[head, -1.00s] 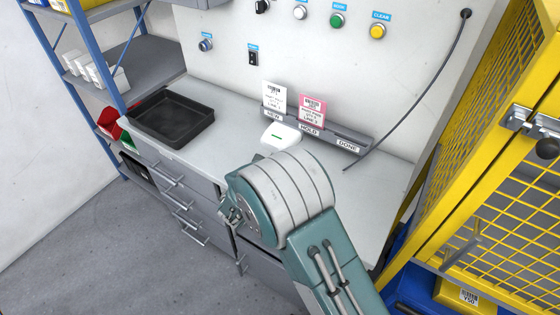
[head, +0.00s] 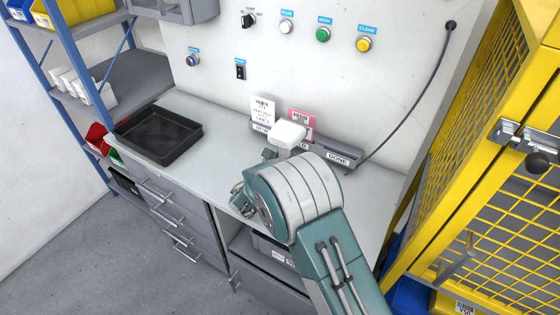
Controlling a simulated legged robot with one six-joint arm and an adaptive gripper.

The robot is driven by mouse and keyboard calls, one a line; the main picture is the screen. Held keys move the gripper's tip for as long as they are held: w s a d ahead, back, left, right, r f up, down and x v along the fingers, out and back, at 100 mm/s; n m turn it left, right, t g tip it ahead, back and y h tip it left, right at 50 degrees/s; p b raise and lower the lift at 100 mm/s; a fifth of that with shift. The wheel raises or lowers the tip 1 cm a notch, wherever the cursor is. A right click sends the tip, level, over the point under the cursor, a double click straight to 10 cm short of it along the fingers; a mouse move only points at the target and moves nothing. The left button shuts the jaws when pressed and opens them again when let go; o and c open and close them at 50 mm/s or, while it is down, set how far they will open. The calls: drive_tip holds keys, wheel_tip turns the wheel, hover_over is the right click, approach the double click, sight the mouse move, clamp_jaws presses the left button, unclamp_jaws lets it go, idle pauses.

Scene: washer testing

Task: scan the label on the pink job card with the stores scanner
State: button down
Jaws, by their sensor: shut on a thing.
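The pink job card (head: 301,115) stands in the middle slot of the card rack at the back of the bench. Its upper part with a barcode shows; its lower part is partly hidden. The white stores scanner (head: 288,134) is in front of the pink card and overlaps it in the picture. My gripper (head: 272,151) is shut on the scanner, at its lower left. Most of the gripper is hidden behind my arm's rounded wrist, and I cannot tell the exact gap between scanner and card.
A white card (head: 263,110) stands in the left slot of the rack. The right slot, marked DONE (head: 338,160), is empty. A black tray (head: 158,136) sits on the bench's left. A yellow mesh cage (head: 500,190) stands at right. A cable (head: 425,92) hangs on the wall panel.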

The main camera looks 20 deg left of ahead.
sight(281, 160)
drive_tip(key=shift+a, duration=0.1)
drive_tip(key=shift+s+a, duration=0.2)
drive_tip(key=shift+s, duration=0.95)
drive_tip(key=shift+s+a, duration=0.25)
drive_tip(key=shift+s, duration=0.9)
drive_tip(key=shift+s+a, duration=0.2)
drive_tip(key=shift+s, duration=0.95)
